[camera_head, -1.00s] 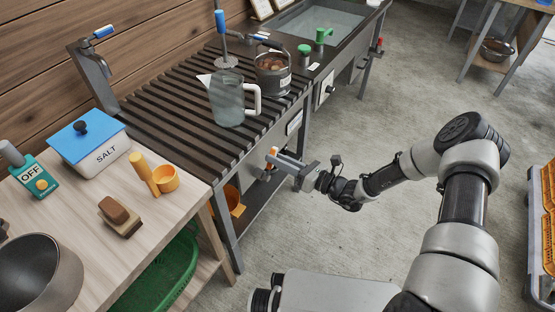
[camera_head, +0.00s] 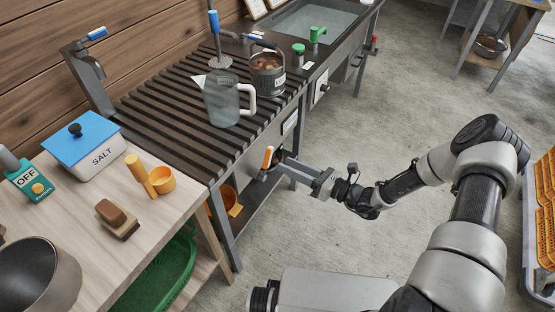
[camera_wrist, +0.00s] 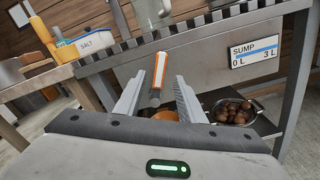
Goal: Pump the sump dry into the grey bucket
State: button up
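An orange-gripped lever (camera_head: 267,157) stands at the front of the slatted bench; in the wrist view its orange grip (camera_wrist: 159,70) appears between my fingertips. My gripper (camera_head: 284,164) is open, its fingers apart with a gap on both sides of the grip. I cannot tell how far the fingers reach around it. A white SUMP gauge (camera_wrist: 255,52), marked 0 L to 3 L with a blue bar, is on the bench front. A grey bucket-like pot (camera_head: 268,82) with brown contents stands on the slats; I cannot make out another grey bucket.
A clear jug (camera_head: 222,104) stands on the slatted bench (camera_head: 170,135). Below are an orange vessel (camera_head: 231,199) and a metal colander (camera_wrist: 245,119) of chestnuts. A wooden table (camera_head: 95,220) with a salt box (camera_head: 92,158) is at left. The floor at right is mostly clear.

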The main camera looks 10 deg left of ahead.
jog(key=v, duration=1.1)
jog(key=shift+d, duration=0.15)
jog(key=s+d+r+n+h, duration=0.3)
jog(key=s+r+n+h, duration=0.35)
jog(key=r+n, duration=0.4)
jog(key=s+d+r+n+g+h+p, duration=0.1)
jog(key=s+d+r+n+h, duration=0.2)
jog(key=s+r+n+h, duration=0.75)
jog(key=s+d+r+n, duration=0.25)
jog(key=r+n, duration=0.45)
jog(key=r, duration=0.9)
notch_tip(320, 180, up, 16)
jog(key=p, duration=1.6)
jog(key=shift+f, duration=0.25)
jog(key=shift+w, duration=0.1)
